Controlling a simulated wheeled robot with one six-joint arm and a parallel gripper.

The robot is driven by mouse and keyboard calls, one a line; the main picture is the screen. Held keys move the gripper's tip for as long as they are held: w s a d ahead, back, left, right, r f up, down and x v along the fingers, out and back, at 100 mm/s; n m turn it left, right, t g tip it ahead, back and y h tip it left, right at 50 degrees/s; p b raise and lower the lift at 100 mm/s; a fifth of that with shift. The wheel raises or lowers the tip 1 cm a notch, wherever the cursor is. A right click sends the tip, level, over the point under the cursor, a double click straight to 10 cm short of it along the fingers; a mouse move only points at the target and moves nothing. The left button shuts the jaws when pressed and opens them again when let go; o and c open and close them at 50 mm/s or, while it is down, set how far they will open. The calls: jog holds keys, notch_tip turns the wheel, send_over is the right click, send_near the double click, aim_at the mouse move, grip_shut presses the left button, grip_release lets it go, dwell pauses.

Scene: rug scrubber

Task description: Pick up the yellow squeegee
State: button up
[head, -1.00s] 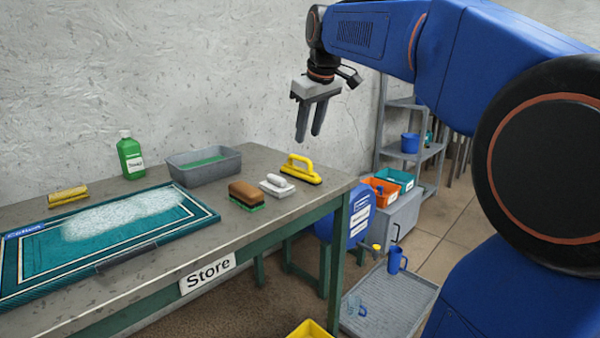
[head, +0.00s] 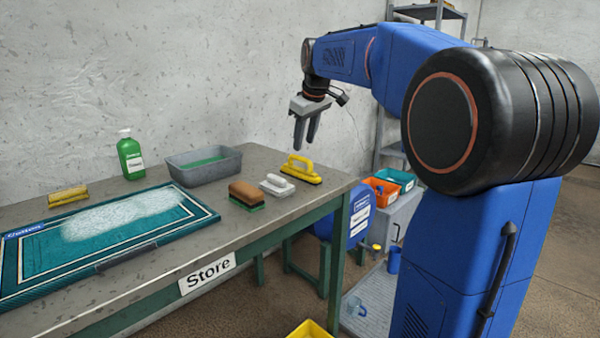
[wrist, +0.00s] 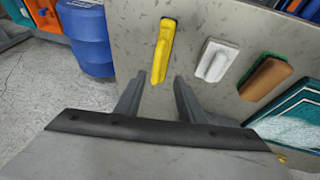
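The yellow squeegee (head: 301,169) lies on the right end of the grey table (head: 230,222), with its handle on top and a dark strip along its base. In the wrist view the squeegee (wrist: 162,50) lies ahead of my fingers, a little left of the middle between them. My gripper (head: 305,147) hangs above the squeegee with its fingers pointing down. The fingers are apart and nothing is between them; the gripper also shows in the wrist view (wrist: 158,88). A gap shows between the fingertips and the squeegee.
A white brush (head: 277,185) and a brown brush (head: 246,194) lie left of the squeegee. Further left are a grey tub (head: 203,172), a green bottle (head: 130,158), a yellow sponge-like block (head: 68,195) and a teal rug (head: 30,265) with foam.

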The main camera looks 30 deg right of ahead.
jog(key=shift+w+d+x, duration=0.1)
jog(key=shift+d+x, duration=0.05)
jog(key=shift+x, duration=1.7)
jog(key=shift+w+d+x, duration=0.15)
jog(key=shift+x, duration=1.75)
jog(key=shift+r, duration=0.15)
grip_shut()
